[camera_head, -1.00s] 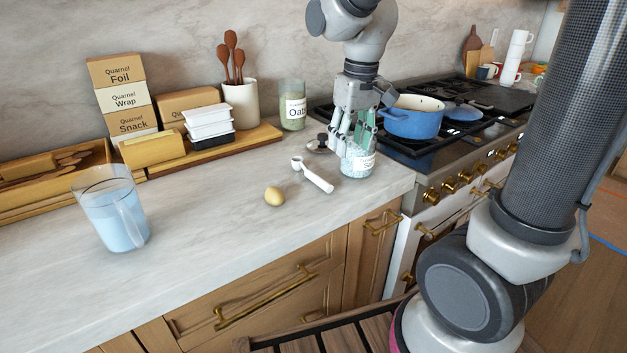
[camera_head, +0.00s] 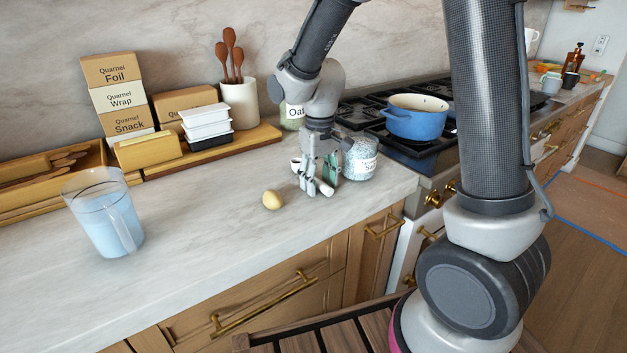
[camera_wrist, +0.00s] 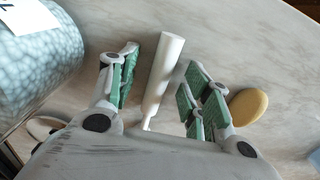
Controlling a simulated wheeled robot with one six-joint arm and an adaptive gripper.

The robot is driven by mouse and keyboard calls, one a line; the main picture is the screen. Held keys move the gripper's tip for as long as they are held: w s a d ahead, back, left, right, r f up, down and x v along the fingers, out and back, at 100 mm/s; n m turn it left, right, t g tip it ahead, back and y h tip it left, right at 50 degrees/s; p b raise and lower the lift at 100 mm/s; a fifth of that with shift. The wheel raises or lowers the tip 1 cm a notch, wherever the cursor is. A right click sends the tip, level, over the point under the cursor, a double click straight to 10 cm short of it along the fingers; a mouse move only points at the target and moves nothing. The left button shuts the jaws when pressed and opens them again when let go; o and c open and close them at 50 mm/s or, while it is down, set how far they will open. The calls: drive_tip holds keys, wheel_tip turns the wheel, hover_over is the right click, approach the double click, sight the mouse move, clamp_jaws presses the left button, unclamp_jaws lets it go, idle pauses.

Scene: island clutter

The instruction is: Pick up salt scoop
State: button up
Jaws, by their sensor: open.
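The white salt scoop lies on the marble counter, and its handle (camera_wrist: 164,70) shows between my fingers in the wrist view. In the head view the handle end (camera_head: 326,190) shows beside the fingers, and part of the bowl (camera_head: 295,164) shows to their left. My gripper (camera_head: 318,190) points down over the scoop with its fingers low, near the counter. In the wrist view the green-padded fingers (camera_wrist: 157,88) are open, one on each side of the handle, with a gap on both sides. The bowl end is hidden by my gripper there.
The salt jar (camera_head: 361,160) stands close on the right of my gripper, and an egg-like yellow object (camera_head: 272,200) lies on its left. A pitcher (camera_head: 103,215) stands further left. The stove with a blue pot (camera_head: 413,118) is at the right. The front counter is clear.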

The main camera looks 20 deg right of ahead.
sight(319, 180)
drive_tip(key=c, duration=1)
drive_tip(key=shift+r, duration=0.1)
drive_tip(key=shift+c, duration=0.2)
wheel_tip(319, 180, up, 10)
drive_tip(key=o, duration=0.4)
drive_tip(key=shift+c, duration=0.2)
clamp_jaws()
